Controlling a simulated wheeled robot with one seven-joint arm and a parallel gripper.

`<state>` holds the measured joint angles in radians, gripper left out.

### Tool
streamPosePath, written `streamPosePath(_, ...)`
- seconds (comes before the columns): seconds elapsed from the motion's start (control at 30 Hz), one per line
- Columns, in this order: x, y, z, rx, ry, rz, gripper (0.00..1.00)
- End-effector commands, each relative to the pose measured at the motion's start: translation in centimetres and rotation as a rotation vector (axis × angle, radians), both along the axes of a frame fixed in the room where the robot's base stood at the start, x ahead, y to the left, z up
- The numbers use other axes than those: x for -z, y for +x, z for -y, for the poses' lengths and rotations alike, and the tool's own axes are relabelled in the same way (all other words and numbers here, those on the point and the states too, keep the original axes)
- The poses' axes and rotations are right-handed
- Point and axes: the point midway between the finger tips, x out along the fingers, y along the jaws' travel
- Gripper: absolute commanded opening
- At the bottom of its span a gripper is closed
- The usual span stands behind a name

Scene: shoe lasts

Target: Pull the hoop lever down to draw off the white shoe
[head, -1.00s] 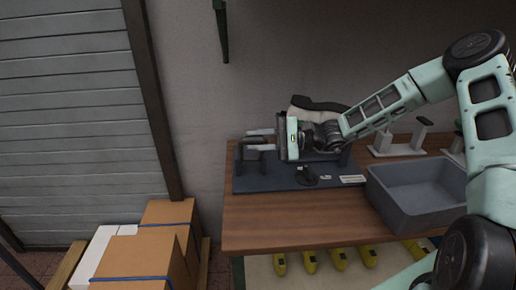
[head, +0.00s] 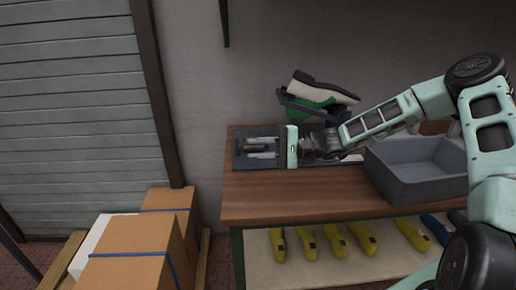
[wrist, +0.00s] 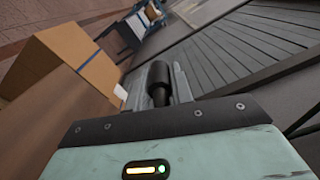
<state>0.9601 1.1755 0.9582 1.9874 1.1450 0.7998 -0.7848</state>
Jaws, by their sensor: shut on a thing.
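The white shoe (head: 312,88) sits sole-up at the back of the bench, its dark sole on top, sloping down to the right. The green last (head: 304,101) shows just beneath it. I cannot tell how far the shoe is off the last. A dark hoop frame (head: 290,98) runs beside the last. My gripper (head: 262,147) points left, low over the dark base plate, shut on the dark lever grip (head: 254,147). In the wrist view the round lever grip (wrist: 158,80) shows at the fingers. My arm hides the rest of the lever and stand.
A grey bin (head: 400,183) stands on the wooden bench (head: 290,195) at right. Several yellow lasts (head: 307,243) lie on the shelf below. Cardboard boxes (head: 135,255) stand at lower left. The bench front is clear.

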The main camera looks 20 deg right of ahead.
Motion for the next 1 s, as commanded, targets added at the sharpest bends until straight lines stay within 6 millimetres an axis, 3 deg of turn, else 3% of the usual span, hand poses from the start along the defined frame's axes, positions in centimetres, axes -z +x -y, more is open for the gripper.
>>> streamPosePath(0.17,0.7,-0.2,0.0,-0.001,-0.009,-0.010,0.00)
streamPosePath(0.2,0.8,-0.3,0.0,-0.001,-0.009,-0.011,0.25)
streamPosePath(0.27,0.8,-0.3,0.0,-0.001,-0.009,-0.011,0.42)
streamPosePath(0.3,0.8,-0.3,0.0,-0.001,-0.008,-0.011,0.44)
streamPosePath(0.67,0.5,-0.3,0.6,0.001,-0.006,-0.006,0.44)
streamPosePath(0.77,0.6,-0.7,1.9,0.004,-0.006,-0.005,0.44)
streamPosePath(1.0,0.7,-2.3,7.0,0.005,-0.008,-0.006,0.44)
